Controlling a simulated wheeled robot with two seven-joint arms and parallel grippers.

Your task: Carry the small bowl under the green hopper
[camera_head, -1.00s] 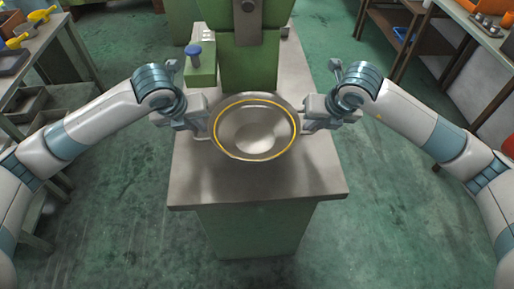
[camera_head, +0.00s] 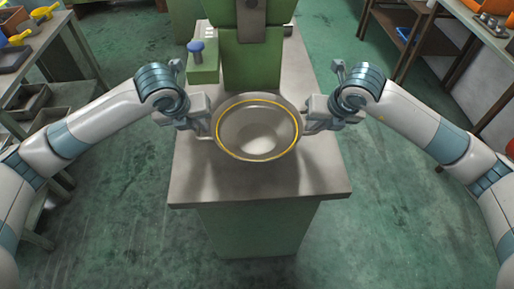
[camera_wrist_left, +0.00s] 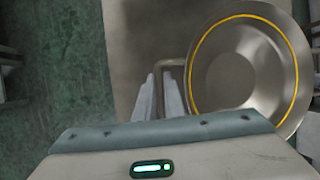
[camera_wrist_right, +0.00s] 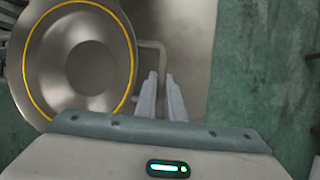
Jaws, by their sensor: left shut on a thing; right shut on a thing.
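The small bowl (camera_head: 256,132) is metal, with a yellow ring inside its rim and a handle on each side. It sits level over the front part of the grey bench top, between my two grippers; I cannot tell whether it touches the top. My left gripper (camera_head: 210,127) is shut on its left handle (camera_wrist_left: 172,64). My right gripper (camera_head: 304,126) is shut on its right handle (camera_wrist_right: 155,45). The bowl also shows in the left wrist view (camera_wrist_left: 235,75) and the right wrist view (camera_wrist_right: 45,60). A green machine column (camera_head: 250,62) stands behind the bowl; its upper part is cut off.
The bench top (camera_head: 325,175) is clear in front of the bowl. A green box with a blue knob (camera_head: 196,47) stands left of the column. A table with yellow tools (camera_head: 45,12) is at the left, and shelves (camera_head: 405,30) are at the right.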

